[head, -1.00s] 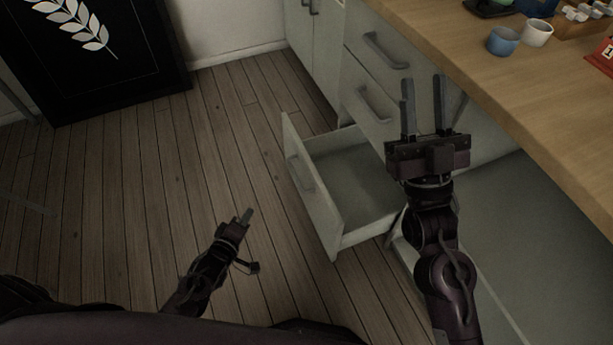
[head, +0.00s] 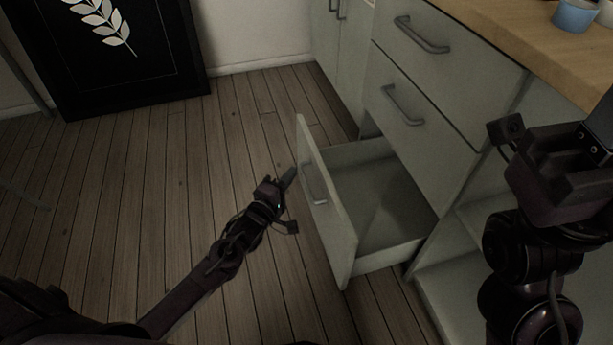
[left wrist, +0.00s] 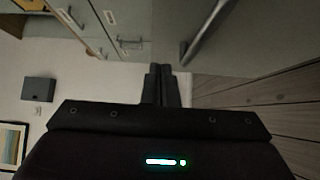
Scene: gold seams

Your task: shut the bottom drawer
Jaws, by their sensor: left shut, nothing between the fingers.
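The bottom drawer (head: 328,205) of the pale grey cabinet is pulled well out, and its inside looks empty. Its front panel faces left, with a metal bar handle (head: 313,184). My left gripper (head: 288,178) is shut and empty, low over the floor just left of the drawer front, its fingertips pointing towards the panel near the handle. In the left wrist view the shut fingers (left wrist: 161,84) show below the drawer's handle (left wrist: 205,36). I cannot tell whether they touch the panel. My right gripper (head: 565,175) is at the right edge, its fingers not clearly visible.
Two upper drawers (head: 435,85) are shut above the open one. A wooden countertop (head: 530,45) with a blue cup (head: 576,15) lies at the top right. A black framed leaf picture (head: 110,60) leans against the wall. The wooden floor (head: 130,190) on the left is clear.

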